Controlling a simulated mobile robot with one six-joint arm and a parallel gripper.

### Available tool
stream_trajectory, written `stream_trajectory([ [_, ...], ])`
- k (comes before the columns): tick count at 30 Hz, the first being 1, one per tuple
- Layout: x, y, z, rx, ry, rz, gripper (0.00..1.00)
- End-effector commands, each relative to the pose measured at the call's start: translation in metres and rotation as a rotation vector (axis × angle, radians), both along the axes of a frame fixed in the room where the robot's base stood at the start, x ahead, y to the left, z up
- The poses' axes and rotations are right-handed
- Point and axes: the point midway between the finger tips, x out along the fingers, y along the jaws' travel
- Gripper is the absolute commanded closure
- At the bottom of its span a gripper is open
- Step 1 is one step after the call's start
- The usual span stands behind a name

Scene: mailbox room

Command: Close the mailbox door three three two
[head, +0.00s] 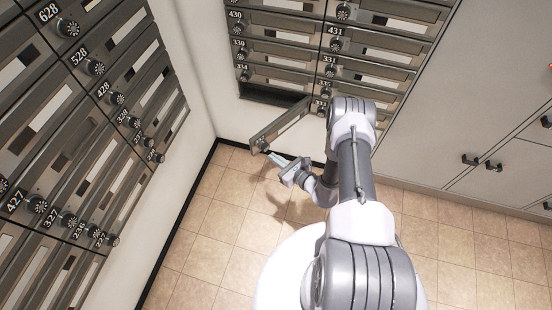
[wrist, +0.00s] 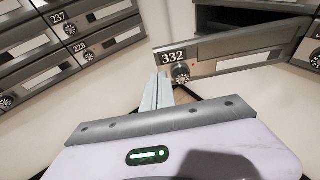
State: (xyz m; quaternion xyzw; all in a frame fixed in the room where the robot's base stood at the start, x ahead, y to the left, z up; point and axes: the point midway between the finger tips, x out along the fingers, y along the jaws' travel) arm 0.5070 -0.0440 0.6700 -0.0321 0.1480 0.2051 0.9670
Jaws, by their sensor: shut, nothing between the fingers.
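The door of mailbox 332 (head: 282,127) stands open in the head view, swung out from the lower row of the back mailboxes. Its right end is by the boxes and its left, knob end sticks out into the room. In the wrist view the door (wrist: 236,57) shows its 332 label and a round dial knob (wrist: 180,72). A dark open compartment (head: 268,96) lies behind it. My gripper (head: 270,155) is shut and empty at the door's free end. In the wrist view its fingers (wrist: 157,90) are just left of the knob; I cannot tell whether they touch.
A bank of mailboxes (head: 75,130) covers the left wall, with doors shut. Other shut mailboxes (head: 375,50) are above and right of the open one. Grey cabinets (head: 500,150) stand at the right. The tiled floor (head: 215,215) is clear.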

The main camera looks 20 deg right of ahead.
Motion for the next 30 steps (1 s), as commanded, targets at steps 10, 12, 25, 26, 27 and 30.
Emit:
stream_trajectory([
  [10, 0.063, 0.029, -0.018, -0.001, -0.002, 0.005, 1.0],
  [12, 0.071, 0.033, -0.018, 0.0, 0.0, 0.004, 1.0],
  [25, 0.082, 0.038, -0.015, 0.0, 0.001, 0.003, 1.0],
  [26, 0.082, 0.037, -0.015, 0.0, 0.001, 0.003, 1.0],
  [27, 0.082, 0.038, -0.015, 0.0, 0.001, 0.003, 1.0],
  [30, 0.081, 0.039, -0.015, 0.001, 0.001, 0.001, 1.0],
])
